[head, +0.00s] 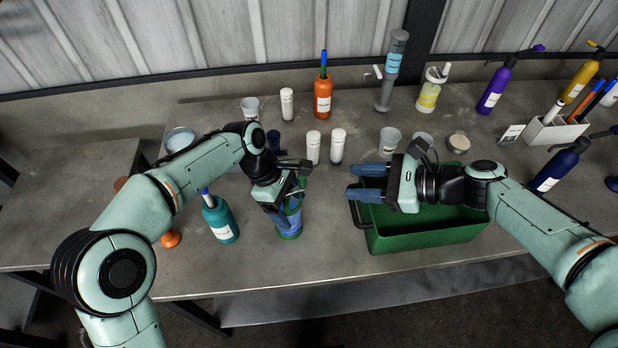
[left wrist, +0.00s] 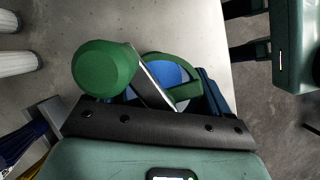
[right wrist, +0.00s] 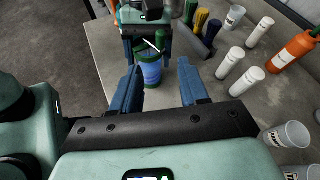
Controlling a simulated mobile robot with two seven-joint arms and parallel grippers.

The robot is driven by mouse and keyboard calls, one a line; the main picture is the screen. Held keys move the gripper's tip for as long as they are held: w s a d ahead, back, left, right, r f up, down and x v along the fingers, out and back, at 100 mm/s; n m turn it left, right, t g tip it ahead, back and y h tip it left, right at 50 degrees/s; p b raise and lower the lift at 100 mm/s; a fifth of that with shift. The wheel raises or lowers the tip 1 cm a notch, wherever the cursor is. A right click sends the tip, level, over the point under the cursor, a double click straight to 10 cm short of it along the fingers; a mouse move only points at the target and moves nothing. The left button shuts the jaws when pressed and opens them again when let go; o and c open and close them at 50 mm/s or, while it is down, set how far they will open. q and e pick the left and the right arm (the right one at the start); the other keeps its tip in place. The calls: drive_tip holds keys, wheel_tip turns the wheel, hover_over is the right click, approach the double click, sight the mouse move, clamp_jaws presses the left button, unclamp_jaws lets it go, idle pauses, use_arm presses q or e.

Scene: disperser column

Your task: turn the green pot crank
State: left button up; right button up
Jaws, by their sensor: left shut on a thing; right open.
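The green pot (head: 290,228) is a green and blue cylinder standing upright near the table's front edge. It also shows in the right wrist view (right wrist: 150,72). Its crank has a green knob (left wrist: 105,68) on a metal arm over the pot's rim, seen in the left wrist view. My left gripper (head: 283,205) comes from above and is shut on the pot's upper part, a blue finger on each side; the knob hides part of the grip. My right gripper (head: 367,182) is open and empty, right of the pot, its fingers pointing towards it.
A green crate (head: 430,240) stands under my right gripper. A teal bottle (head: 220,220) is left of the pot. White containers (head: 313,147) stand behind it, with an orange bottle (head: 322,97) further back. Bare table lies between pot and crate.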

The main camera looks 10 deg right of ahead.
drive_tip(key=w+a+f+m, duration=0.2)
drive_tip(key=w+a+f, duration=0.2)
drive_tip(key=a, duration=0.5)
drive_tip(key=shift+w+a+f, duration=0.35)
drive_tip(key=shift+w+f, duration=0.05)
drive_tip(key=shift+w, duration=0.1)
drive_tip(key=shift+c, duration=0.2)
clamp_jaws()
